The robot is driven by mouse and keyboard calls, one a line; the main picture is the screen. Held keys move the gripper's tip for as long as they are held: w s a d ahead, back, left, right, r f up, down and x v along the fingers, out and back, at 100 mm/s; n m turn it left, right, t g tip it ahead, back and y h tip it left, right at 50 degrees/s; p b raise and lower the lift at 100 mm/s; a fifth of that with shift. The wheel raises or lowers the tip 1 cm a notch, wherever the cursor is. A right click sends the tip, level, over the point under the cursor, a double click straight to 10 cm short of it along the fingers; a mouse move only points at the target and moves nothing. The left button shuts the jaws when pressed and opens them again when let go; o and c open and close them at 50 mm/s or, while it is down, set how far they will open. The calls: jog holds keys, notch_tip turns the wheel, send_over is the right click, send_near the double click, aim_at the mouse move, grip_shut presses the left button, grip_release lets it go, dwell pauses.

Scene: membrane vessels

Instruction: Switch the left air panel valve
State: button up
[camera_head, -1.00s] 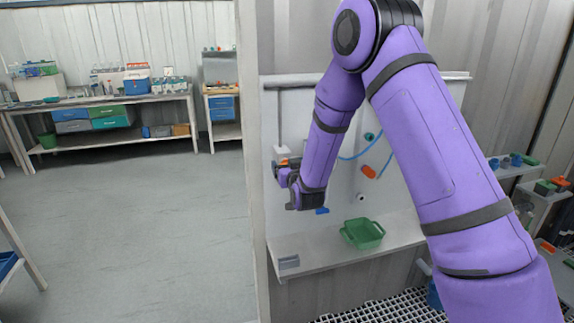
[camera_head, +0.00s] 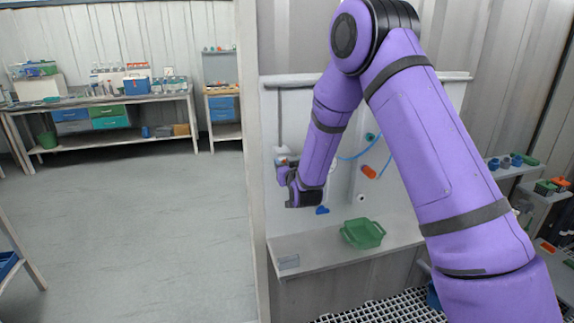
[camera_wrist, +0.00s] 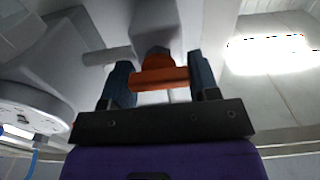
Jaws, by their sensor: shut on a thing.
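The left air panel valve has an orange handle (camera_wrist: 160,78), seen in the wrist view between my two dark fingers. My gripper (camera_wrist: 160,72) is shut on this handle, with a finger on each side. In the head view my gripper (camera_head: 281,170) is at the left part of the white panel (camera_head: 295,105). There it largely hides the handle, and a pale valve body (camera_head: 282,153) shows just above it. A second orange handle (camera_head: 369,172) is on the panel to the right, apart from my gripper.
A green basket (camera_head: 362,233) stands on the shelf (camera_head: 320,246) under the panel. A small blue part (camera_head: 322,210) shows below my gripper. Blue tubing (camera_head: 352,156) curves across the panel, partly behind my arm. Open floor lies to the left, beyond the panel's edge post.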

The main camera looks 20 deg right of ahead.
jog(key=n, duration=0.4)
jog(key=shift+a, duration=0.15)
jog(key=n, duration=0.3)
jog(key=shift+f+n, duration=0.1)
jog(key=shift+n, duration=0.3)
jog(key=n, duration=0.4)
jog(key=shift+a+f, duration=0.1)
jog(key=shift+n, duration=1.8)
jog(key=shift+f, duration=0.1)
jog(key=o, duration=0.9)
